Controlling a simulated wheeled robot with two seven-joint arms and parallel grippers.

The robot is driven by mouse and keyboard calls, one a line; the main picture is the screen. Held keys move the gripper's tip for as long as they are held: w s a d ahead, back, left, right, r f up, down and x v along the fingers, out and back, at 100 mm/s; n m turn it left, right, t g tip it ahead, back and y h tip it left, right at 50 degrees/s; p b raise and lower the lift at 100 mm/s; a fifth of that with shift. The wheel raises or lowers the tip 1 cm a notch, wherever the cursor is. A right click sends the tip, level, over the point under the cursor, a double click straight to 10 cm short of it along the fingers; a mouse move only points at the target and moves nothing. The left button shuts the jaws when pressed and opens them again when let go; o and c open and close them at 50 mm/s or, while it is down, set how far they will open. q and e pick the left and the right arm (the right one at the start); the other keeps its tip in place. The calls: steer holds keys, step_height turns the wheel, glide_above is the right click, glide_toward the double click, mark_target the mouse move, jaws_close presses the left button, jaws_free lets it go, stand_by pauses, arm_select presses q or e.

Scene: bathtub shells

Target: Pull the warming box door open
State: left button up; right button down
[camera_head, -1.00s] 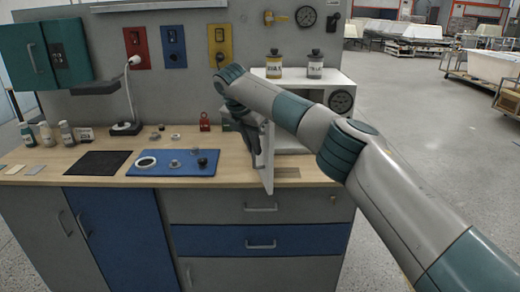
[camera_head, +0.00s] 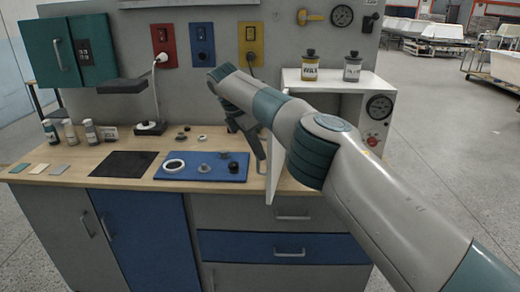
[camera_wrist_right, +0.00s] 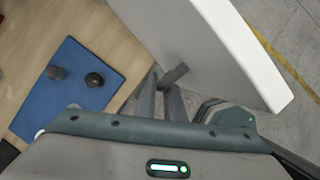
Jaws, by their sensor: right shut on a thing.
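The warming box (camera_head: 387,86) is a white box with a round gauge and a red knob, standing at the right end of the bench. Its white door (camera_head: 273,178) stands swung out from the front, seen nearly edge-on in the head view. The door (camera_wrist_right: 215,45) fills the upper middle of the right wrist view. My right gripper (camera_head: 259,152) is at the door's left side. In the wrist view its fingers (camera_wrist_right: 166,98) are shut on the short dark door handle (camera_wrist_right: 175,74). My forearm hides much of the box's opening. My left gripper is out of view.
A blue mat (camera_head: 202,174) with several small parts lies left of the door, close by. A black mat (camera_head: 125,164) lies farther left. Two jars (camera_head: 310,65) stand on the box. The floor right of the bench is clear nearby.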

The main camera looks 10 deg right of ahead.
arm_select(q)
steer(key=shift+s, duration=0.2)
arm_select(e)
steer(key=shift+d+r, duration=0.15)
steer(key=shift+d, duration=0.05)
steer(key=c, duration=2.1)
jaws_free()
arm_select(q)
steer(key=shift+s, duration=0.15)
arm_select(e)
steer(key=shift+w, duration=0.1)
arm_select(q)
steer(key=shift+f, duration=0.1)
